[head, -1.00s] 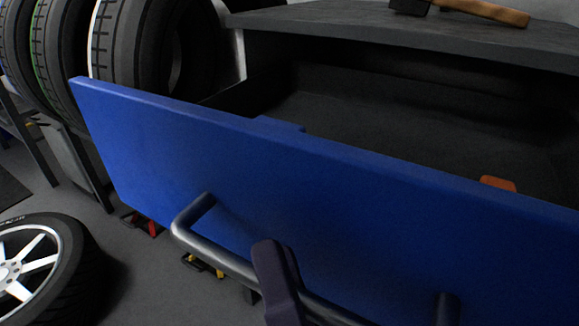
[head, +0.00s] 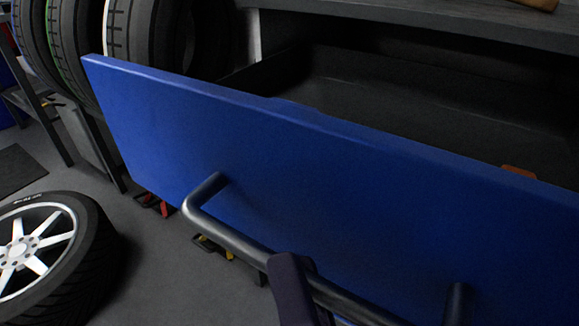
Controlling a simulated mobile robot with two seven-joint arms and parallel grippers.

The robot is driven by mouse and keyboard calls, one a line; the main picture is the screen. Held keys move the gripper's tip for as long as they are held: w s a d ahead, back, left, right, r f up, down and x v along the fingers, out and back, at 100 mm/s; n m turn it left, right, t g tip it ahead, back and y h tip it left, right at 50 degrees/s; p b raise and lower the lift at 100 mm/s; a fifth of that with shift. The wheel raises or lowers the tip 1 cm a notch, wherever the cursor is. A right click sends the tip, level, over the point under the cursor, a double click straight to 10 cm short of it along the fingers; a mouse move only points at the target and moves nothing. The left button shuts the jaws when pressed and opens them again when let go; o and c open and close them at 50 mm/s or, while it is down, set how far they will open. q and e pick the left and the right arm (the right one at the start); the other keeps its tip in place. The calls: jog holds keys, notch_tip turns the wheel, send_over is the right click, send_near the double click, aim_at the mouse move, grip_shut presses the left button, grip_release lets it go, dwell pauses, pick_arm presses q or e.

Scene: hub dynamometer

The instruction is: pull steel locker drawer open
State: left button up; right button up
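The steel locker drawer has a wide blue front (head: 330,180) and stands open, with its dark interior (head: 400,95) showing behind the front. A grey metal bar handle (head: 228,238) runs across the lower part of the front. My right gripper (head: 300,285) is at the middle of this bar; a dark finger lies across its near side, and the bar appears to pass between the fingers. The other finger is mostly hidden. My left gripper is not in view.
The locker's grey top (head: 420,22) overhangs the drawer. An orange item (head: 519,171) is partly visible inside.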

jog(key=v, duration=0.8)
jog(key=shift+b, duration=0.45)
jog(key=shift+s, duration=0.15)
